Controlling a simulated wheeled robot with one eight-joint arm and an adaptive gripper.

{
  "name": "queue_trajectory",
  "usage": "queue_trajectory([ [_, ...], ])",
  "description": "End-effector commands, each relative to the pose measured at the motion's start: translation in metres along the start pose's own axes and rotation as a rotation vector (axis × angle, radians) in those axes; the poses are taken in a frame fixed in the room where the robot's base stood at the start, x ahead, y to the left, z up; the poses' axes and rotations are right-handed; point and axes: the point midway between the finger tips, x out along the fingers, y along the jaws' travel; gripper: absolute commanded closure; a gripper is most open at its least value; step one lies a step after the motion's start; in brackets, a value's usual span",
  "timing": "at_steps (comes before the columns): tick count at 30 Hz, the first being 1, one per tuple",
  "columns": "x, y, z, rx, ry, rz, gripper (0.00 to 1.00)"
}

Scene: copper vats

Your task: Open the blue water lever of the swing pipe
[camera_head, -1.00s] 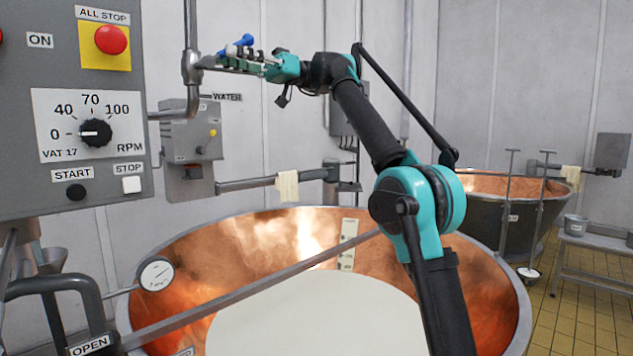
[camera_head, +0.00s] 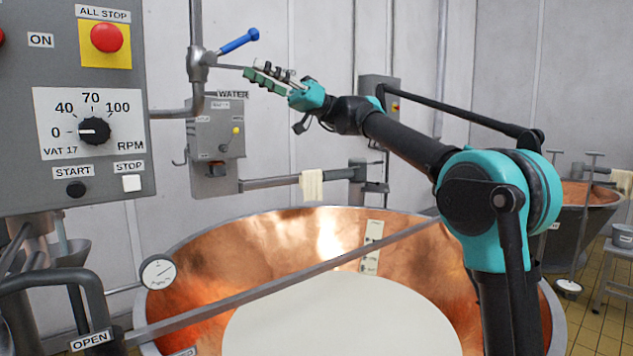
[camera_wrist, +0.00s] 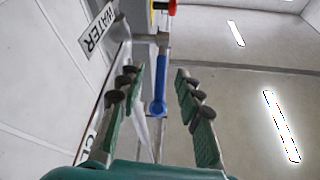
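The blue water lever (camera_head: 240,42) slants up to the right from a grey valve fitting on the pipe (camera_head: 198,68), beside the control panel. My gripper (camera_head: 268,74) is just below and to the right of the lever in the head view, apart from it. In the wrist view the blue lever (camera_wrist: 160,86) shows in the gap between the two spread fingers of my gripper (camera_wrist: 155,75), with space on both sides. The gripper is open and holds nothing. How far the lever lies beyond the fingertips is hard to tell.
A grey control panel (camera_head: 30,130) with a red stop button stands close at the left. The copper vat (camera_head: 190,250) with pale liquid is below the arm, crossed by a metal bar (camera_head: 285,285). A WATER sign (camera_head: 232,95) is on the wall side. Open air lies right of the lever.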

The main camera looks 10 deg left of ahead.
Motion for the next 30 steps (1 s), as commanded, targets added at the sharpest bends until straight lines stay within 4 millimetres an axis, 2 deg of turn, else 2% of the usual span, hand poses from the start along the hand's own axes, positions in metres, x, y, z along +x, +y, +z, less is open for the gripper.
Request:
queue_trajectory([
  [3,-0.023,0.001,0.000,-0.002,0.000,0.003,0.65],
  [20,-0.125,0.001,-0.001,-0.002,0.000,0.003,0.65],
  [30,-0.144,0.009,0.057,0.165,-0.114,0.173,0.65],
])
